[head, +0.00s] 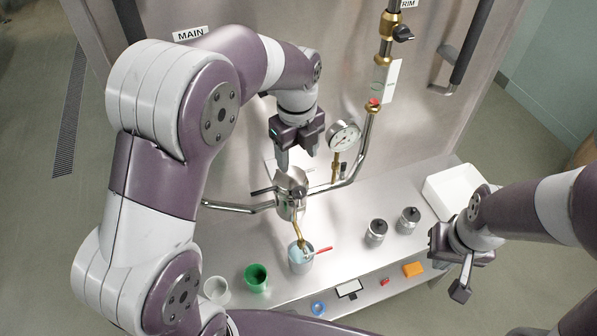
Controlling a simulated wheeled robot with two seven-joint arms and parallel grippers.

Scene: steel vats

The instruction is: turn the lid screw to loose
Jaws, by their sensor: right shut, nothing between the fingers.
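A small steel vessel (290,206) with a lid hangs on pipework in front of the steel wall, above the bench. A dark bar (263,190) sticks out to its left near the lid. I cannot clearly make out the lid screw; it is too small or hidden under the gripper. My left gripper (297,160) points down just above the lid, its two fingers apart with nothing seen between them. Whether a finger touches the lid I cannot tell. My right gripper (448,266) is shut and empty at the right end of the bench, away from the vessel.
A pressure gauge (343,136) and pipe (362,155) stand right of the vessel. Below its brass spout is a cup (301,262).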

